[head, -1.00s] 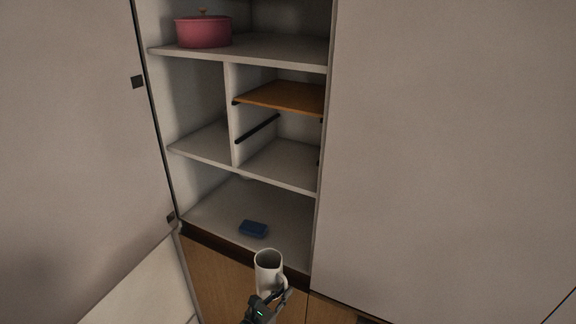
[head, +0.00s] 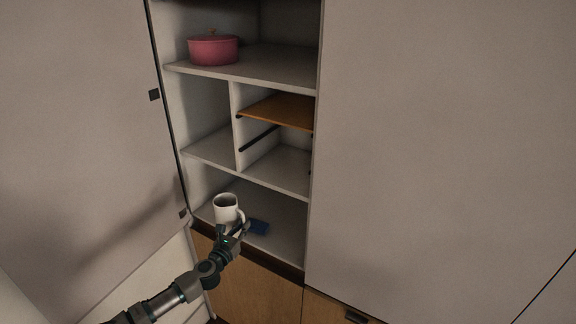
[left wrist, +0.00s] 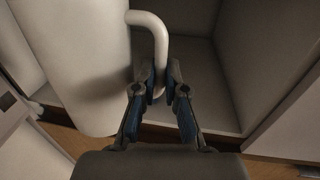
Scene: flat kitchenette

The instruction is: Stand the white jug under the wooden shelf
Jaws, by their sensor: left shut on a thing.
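The white jug (head: 226,212) is upright in front of the cupboard's bottom compartment in the head view. It overlaps the compartment's front edge there, and I cannot tell whether its base touches anything. My left gripper (head: 238,230) is shut on its handle. In the left wrist view the jug's body (left wrist: 85,60) fills the left side, and the gripper's fingers (left wrist: 160,88) close on the lower part of the curved handle (left wrist: 155,30). The wooden shelf (head: 278,111) is an orange-brown board in the right middle compartment, above and right of the jug. My right gripper is not in view.
A dark rail (head: 260,138) runs below the wooden shelf, over a bare white floor (head: 280,168). A pink pot (head: 213,50) stands on the upper shelf. An open door (head: 90,130) stands left.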

